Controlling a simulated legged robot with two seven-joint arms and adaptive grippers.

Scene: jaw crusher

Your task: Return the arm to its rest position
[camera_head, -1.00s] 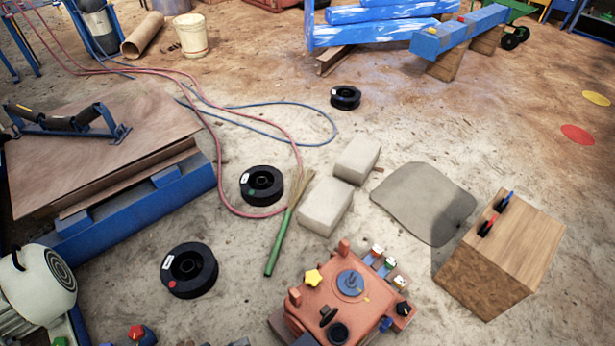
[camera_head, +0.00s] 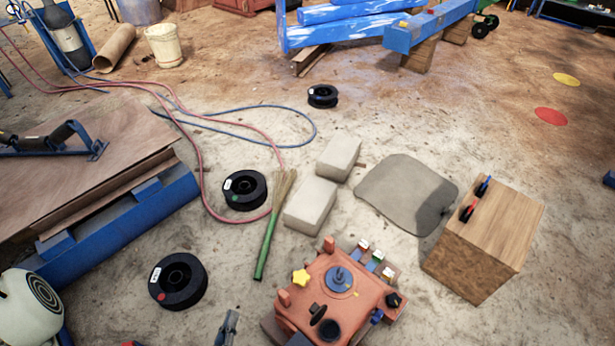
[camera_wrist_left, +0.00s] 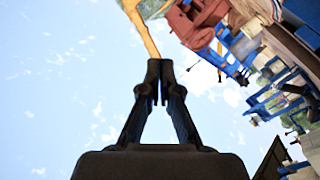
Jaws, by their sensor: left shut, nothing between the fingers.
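My left gripper (camera_head: 230,322) shows at the bottom edge of the head view, left of the orange machine; only its front part is in frame. In the left wrist view my left gripper (camera_wrist_left: 160,75) points up toward a pale blue sky, its fingertips together and empty. It touches nothing that I can see. My right gripper is in neither view.
The orange machine (camera_head: 335,295) with a yellow star knob stands at the bottom centre. A wooden block (camera_head: 490,240) is at right. Black spools (camera_head: 178,282), a green-handled brush (camera_head: 268,235) and pale blocks (camera_head: 310,205) lie on the ground. A blue-framed wooden platform (camera_head: 120,215) is at left.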

